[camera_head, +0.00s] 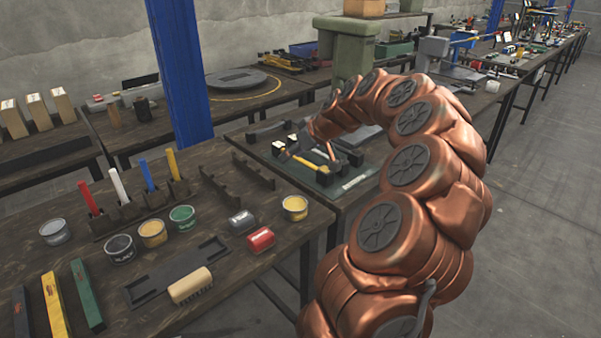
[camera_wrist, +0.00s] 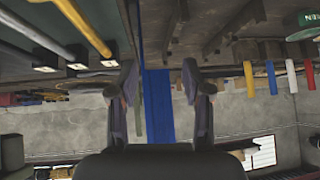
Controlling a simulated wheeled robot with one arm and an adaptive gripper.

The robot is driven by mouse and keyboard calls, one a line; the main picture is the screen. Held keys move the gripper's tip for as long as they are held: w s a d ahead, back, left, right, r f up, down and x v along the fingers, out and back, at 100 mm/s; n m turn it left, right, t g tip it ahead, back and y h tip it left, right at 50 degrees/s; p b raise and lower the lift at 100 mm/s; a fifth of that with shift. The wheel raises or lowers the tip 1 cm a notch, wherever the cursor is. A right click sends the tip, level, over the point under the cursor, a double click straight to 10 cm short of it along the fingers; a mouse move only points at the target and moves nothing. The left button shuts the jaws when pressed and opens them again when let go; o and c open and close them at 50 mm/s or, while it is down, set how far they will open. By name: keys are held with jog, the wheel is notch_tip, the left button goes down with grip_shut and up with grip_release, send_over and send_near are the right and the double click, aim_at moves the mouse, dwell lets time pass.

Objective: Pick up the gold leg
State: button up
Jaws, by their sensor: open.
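The gold leg (camera_head: 305,163) lies on a green mat on the middle workbench, partly hidden by dark parts around it. In the wrist view, which is upside down, a gold rod (camera_wrist: 86,28) shows at the upper left and ends at a dark block with a white label.
The near bench (camera_head: 200,259) carries paint cans, coloured bars, dark racks and upright coloured handles. A green press (camera_head: 347,50) stands at the back. Open floor lies at the right.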

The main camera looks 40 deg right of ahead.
jog(key=m+h, duration=0.1)
jog(key=h, duration=0.1)
send_near(308, 162)
jog(key=f, duration=0.1)
jog(key=w, duration=0.1)
jog(key=f+b, duration=0.1)
jog(key=shift+w+d+f+t, duration=0.2)
jog(key=shift+d+f+t, duration=0.1)
jog(key=shift+d+f, duration=0.2)
jog(key=shift+d, duration=0.1)
jog(key=shift+a+p+x, duration=0.15)
jog(key=shift+x, duration=1.1)
jog(key=shift+a+p+x, duration=0.15)
jog(key=shift+x, duration=1.05)
jog(key=shift+a+p+x, duration=0.15)
jog(key=shift+a+x, duration=0.05)
jog(key=shift+x, duration=1.05)
grip_shut()
